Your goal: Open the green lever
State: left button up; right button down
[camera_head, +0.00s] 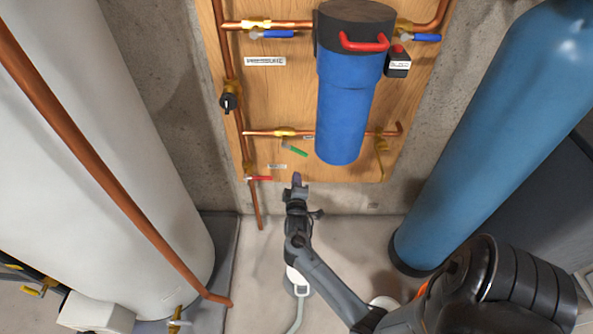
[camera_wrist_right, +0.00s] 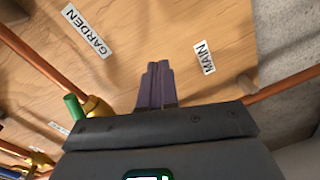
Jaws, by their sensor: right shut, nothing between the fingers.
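The green lever (camera_head: 295,149) sits on a brass valve (camera_head: 285,132) in the lower copper pipe on the wooden panel. It slants down to the right from the valve. In the right wrist view the green lever (camera_wrist_right: 75,106) shows at the left, just beyond my gripper body. My right gripper (camera_head: 297,179) is below the lever and apart from it, near the panel's lower edge. Its fingers (camera_wrist_right: 154,83) are together and empty, pointing toward the panel between the GARDEN and MAIN labels. My left gripper is in neither view.
A blue filter housing (camera_head: 343,105) hangs right of the lever. A red lever (camera_head: 259,178) is at the lower left of the panel. A white tank (camera_head: 90,150) stands left and a blue cylinder (camera_head: 485,130) right. Floor between them is mostly clear.

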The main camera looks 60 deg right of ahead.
aim_at(295, 149)
jog(key=a+r+n+g+h, duration=0.1)
jog(key=a+n+g+h, duration=0.4)
jog(key=a+n+h, duration=0.45)
jog(key=s+r+p+x, duration=0.1)
jog(key=p+x, duration=0.1)
jog(key=x, duration=0.9)
jog(key=shift+s+a+r+y, duration=0.3)
jog(key=shift+s+r+y, duration=0.05)
jog(key=shift+s+y, duration=0.15)
jog(key=shift+n, duration=0.25)
